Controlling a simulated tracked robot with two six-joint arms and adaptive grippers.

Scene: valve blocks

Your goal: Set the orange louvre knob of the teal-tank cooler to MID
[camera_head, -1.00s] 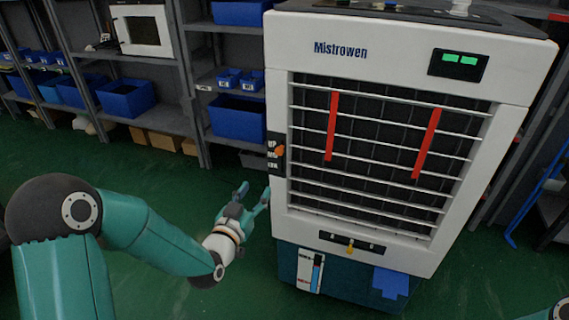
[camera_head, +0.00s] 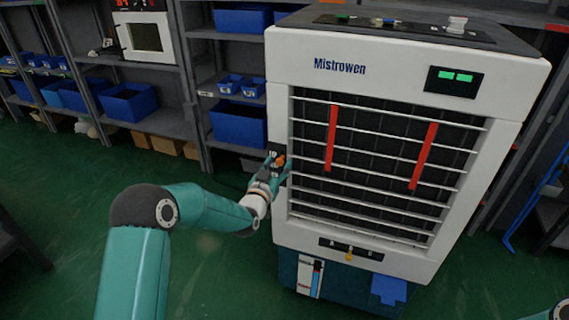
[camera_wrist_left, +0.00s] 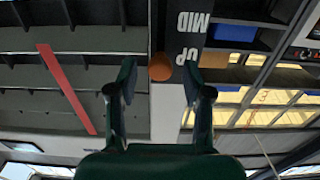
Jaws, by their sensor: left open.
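The white Mistrowen cooler (camera_head: 400,75) stands upright on a dark teal tank (camera_head: 345,285). Its orange louvre knob (camera_head: 281,160) is on the left front edge, beside a dark label strip. In the left wrist view, the orange knob (camera_wrist_left: 160,67) appears beside the word UP (camera_wrist_left: 189,67), with MID (camera_wrist_left: 193,22) farther up the picture. My left gripper (camera_head: 270,172) is at the strip and partly hides it. In the wrist view its open fingers (camera_wrist_left: 158,80) stand on either side of the knob, with gaps visible. My right gripper is out of view.
The cooler's front has a slatted grille with two red strips (camera_head: 331,138) and a small yellow knob (camera_head: 349,254) below. Grey shelves with blue bins (camera_head: 238,123) stand behind at the left. Green floor (camera_head: 60,220) is open at the left front.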

